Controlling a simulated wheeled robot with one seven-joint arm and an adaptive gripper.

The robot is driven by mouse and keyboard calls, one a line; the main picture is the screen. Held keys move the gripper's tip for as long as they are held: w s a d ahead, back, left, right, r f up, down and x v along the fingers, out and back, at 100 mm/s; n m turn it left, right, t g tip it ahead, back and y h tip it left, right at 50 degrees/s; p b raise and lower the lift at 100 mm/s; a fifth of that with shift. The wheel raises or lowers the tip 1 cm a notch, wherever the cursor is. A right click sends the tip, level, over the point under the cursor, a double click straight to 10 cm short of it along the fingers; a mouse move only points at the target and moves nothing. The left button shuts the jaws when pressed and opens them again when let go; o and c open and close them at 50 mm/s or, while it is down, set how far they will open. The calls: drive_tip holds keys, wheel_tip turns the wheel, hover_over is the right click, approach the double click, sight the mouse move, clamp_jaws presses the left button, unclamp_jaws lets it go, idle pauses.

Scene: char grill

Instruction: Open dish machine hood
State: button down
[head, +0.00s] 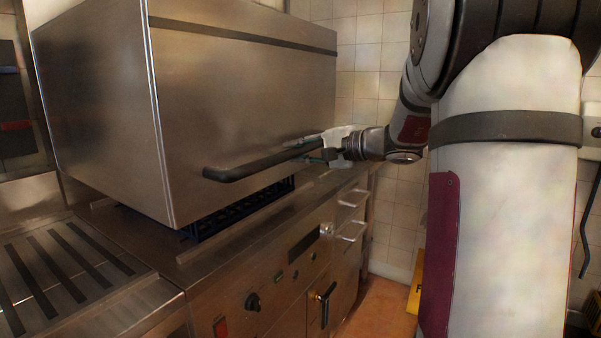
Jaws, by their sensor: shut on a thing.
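The dish machine hood (240,105) is a large stainless steel box on the left and middle of the head view. Its lower edge stands a little above the counter, and a dark blue rack (240,208) shows in the gap below. A black bar handle (245,168) runs along the hood's lower front. My gripper (312,148) is at the right end of this handle, with its fingers shut on the bar. My arm reaches in from the right. The exact finger contact is small and partly hidden.
A slatted steel drainboard (70,270) lies at the lower left. The machine's front panel (285,275) has knobs and a switch. A yellow object (415,285) stands on the orange floor (375,305) near my column. A tiled wall (365,60) closes off the back.

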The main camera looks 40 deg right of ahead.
wheel_tip(320, 180, up, 22)
drive_tip(key=p, duration=0.9)
drive_tip(key=shift+f, duration=0.25)
drive_tip(key=c, duration=1.4)
unclamp_jaws()
drive_tip(key=shift+c, duration=0.2)
drive_tip(key=shift+s+d, duration=0.1)
drive_tip(key=shift+s, duration=0.05)
drive_tip(key=v, duration=1.1)
drive_tip(key=shift+s, duration=0.4)
